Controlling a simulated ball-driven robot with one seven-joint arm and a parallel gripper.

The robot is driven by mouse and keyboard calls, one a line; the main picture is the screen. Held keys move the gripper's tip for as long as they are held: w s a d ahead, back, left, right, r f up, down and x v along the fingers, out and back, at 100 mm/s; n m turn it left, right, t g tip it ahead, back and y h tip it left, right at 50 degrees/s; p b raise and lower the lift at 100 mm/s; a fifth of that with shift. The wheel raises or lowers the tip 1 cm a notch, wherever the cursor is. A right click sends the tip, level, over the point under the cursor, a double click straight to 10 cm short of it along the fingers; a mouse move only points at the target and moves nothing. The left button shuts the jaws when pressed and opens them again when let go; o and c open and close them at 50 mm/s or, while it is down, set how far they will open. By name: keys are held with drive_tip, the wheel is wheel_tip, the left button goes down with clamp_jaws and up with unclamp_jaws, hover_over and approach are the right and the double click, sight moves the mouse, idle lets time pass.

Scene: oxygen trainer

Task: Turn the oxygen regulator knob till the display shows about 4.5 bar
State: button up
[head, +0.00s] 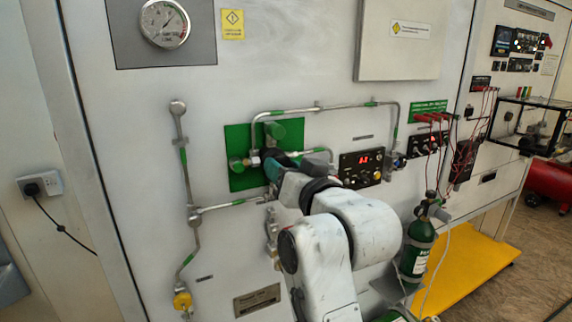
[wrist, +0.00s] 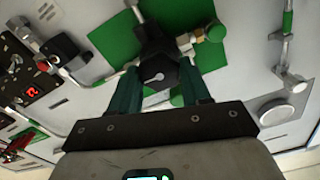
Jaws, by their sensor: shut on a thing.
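The regulator knob (wrist: 153,72) is black with a white pointer mark and shows in the wrist view in front of a green panel (wrist: 98,73). My gripper (wrist: 162,80) has one teal finger on each side of the knob and is shut on it. The display (head: 364,160) has red digits on a black box right of my arm, too small to read surely. The display also shows in the wrist view (wrist: 31,92), tilted and unreadable.
Metal pipes (head: 320,108) with green bands run above and beside the panel. A round gauge (head: 165,24) is at the upper left. A green gas cylinder (head: 418,248) stands right of my arm, and a yellow platform (head: 470,262) lies beyond it.

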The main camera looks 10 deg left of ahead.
drive_tip(key=m+p, duration=0.3)
drive_tip(key=m, duration=0.6)
drive_tip(key=shift+p, duration=0.35)
drive_tip(key=shift+d+f+m, duration=0.1)
drive_tip(key=shift+m, duration=0.2)
drive_tip(key=o, duration=1.1)
drive_tip(key=shift+c, duration=0.2)
drive_tip(key=b+v, duration=0.2)
drive_tip(key=v, duration=0.8)
drive_tip(key=shift+s+d+b, duration=0.25)
drive_tip(key=shift+s+b, duration=0.05)
drive_tip(key=shift+b, duration=0.05)
